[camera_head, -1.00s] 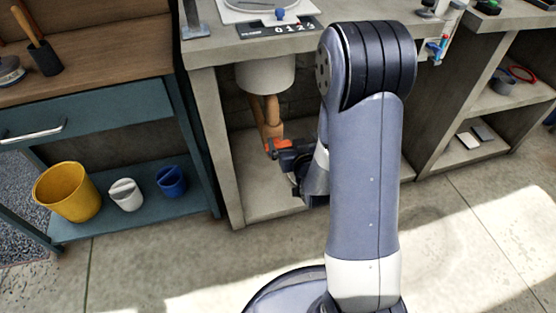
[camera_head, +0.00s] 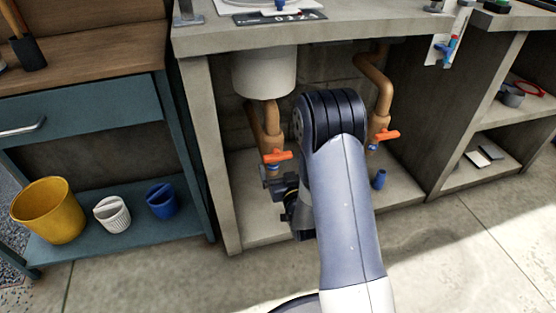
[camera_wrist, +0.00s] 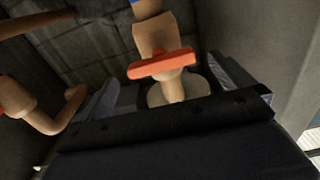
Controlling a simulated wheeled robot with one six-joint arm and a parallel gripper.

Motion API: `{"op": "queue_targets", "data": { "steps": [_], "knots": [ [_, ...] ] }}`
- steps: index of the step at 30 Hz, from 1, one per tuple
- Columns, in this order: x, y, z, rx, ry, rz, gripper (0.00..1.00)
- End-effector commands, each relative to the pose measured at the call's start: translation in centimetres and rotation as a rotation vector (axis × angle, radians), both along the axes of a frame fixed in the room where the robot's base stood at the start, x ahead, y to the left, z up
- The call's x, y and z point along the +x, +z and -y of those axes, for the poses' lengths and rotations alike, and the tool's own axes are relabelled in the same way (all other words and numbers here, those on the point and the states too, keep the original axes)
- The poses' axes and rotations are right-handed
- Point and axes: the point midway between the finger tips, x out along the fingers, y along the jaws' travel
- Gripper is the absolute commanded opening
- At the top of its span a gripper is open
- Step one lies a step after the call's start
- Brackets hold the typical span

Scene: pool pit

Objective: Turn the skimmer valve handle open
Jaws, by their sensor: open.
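Two orange valve handles sit on copper pipes under the counter. The left handle (camera_head: 279,156) is below a white basin, and the right handle (camera_head: 386,135) is on a separate bent pipe. I cannot tell from any label which is the skimmer valve. Both lie crosswise to their pipes. My gripper (camera_head: 274,180) is open and empty, just below the left handle. In the wrist view an orange handle (camera_wrist: 162,65) lies ahead, beyond and between my open fingers (camera_wrist: 165,92), with no clear contact. Another orange handle shows at the left edge (camera_wrist: 8,98).
The white basin (camera_head: 264,73) hangs above the left pipe. The cabinet's left concrete wall (camera_head: 208,150) stands close beside my gripper. A blue cylinder (camera_head: 379,179) stands on the cabinet floor at right. Yellow, white and blue buckets are on the left shelf (camera_head: 90,245).

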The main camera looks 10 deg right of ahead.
Motion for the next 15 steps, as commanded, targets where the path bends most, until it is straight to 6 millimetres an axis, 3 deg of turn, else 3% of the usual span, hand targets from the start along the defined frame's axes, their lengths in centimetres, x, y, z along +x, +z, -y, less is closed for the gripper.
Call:
{"op": "queue_targets", "data": {
  "steps": [6,15],
  "knots": [
    [3.4,-0.1,-0.4,0.000,0.000,0.002,1.00],
    [4.8,0.0,-0.6,0.000,0.000,-0.001,1.00]
  ]
}}
